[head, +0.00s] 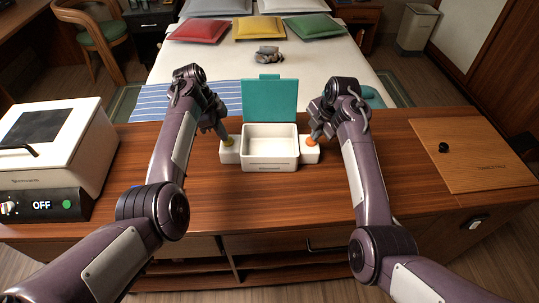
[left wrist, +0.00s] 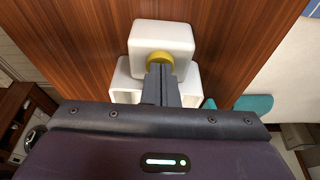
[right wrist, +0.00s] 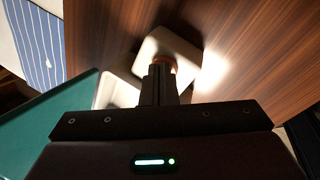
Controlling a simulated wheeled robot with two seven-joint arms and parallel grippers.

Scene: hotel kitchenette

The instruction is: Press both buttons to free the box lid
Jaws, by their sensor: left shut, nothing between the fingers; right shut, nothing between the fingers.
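A white box (head: 270,164) stands on the wooden counter with its teal lid (head: 269,99) raised upright at the back. A white block with a yellow button (left wrist: 159,58) is on the box's left side, and one with an orange button (right wrist: 163,60) is on its right. My left gripper (head: 224,138) is shut and empty, its tips at the yellow button. My right gripper (head: 314,138) is shut and empty, its tips at the orange button. The fingers partly hide both buttons, and I cannot tell how far either is pressed in.
A white appliance (head: 52,150) with a panel reading OFF stands at the left of the counter (head: 262,205). A wooden board (head: 470,155) with a black knob lies at the right. A bed with colored pillows is behind. The counter in front of the box is clear.

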